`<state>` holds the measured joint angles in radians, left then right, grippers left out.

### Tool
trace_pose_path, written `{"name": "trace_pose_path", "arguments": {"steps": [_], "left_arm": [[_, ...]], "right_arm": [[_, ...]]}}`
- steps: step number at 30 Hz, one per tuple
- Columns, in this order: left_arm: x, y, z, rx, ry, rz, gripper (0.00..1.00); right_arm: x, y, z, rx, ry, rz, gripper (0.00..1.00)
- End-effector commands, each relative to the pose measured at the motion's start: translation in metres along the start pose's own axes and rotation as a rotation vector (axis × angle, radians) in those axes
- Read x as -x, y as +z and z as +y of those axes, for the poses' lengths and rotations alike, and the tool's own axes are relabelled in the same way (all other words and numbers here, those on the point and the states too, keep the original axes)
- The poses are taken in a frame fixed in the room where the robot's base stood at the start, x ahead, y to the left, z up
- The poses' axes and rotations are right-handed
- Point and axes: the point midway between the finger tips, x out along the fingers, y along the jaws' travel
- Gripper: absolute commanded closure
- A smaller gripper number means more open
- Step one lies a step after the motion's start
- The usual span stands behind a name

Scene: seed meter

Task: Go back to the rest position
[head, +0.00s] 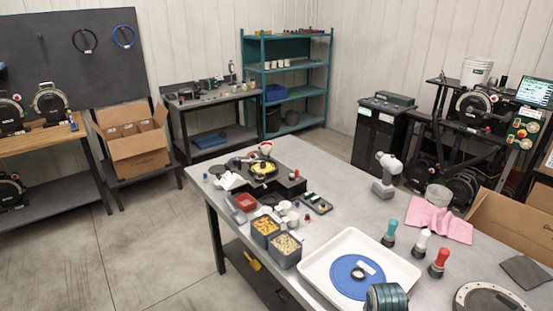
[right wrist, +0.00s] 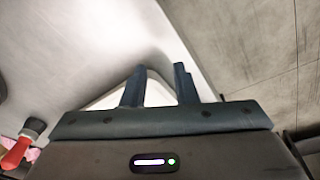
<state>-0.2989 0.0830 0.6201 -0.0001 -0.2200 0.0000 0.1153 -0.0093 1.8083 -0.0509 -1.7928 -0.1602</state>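My right gripper (right wrist: 160,72) shows in the right wrist view with its two dark fingers apart and nothing between them. Behind the fingers are a pale surface with a white edge and, at the right, the grey floor. A seed meter assembly (head: 262,172) sits at the table's far left end.
Bottles with blue (head: 390,232), white (head: 421,245) and red (head: 439,262) tops stand right of the tray. Seed bins (head: 285,250) stand to its left. The red-topped bottle also shows in the wrist view (right wrist: 18,152).

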Motion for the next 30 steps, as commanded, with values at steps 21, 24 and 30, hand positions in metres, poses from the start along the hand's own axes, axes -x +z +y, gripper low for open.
{"name": "trace_pose_path", "arguments": {"steps": [21, 24, 30], "left_arm": [[0.000, 0.002, 0.004, 0.001, 0.004, -0.002, 0.47], [0.000, 0.002, 0.004, 0.001, 0.004, -0.002, 0.47], [-0.005, 0.001, 0.004, 0.001, 0.004, -0.001, 0.47]], "right_arm": [[0.061, 0.206, -0.001, -0.064, 0.060, 0.160, 0.74], [0.070, 0.217, -0.002, -0.064, 0.059, 0.172, 0.74], [0.065, 0.229, -0.004, -0.067, 0.057, 0.182, 0.74]]}}
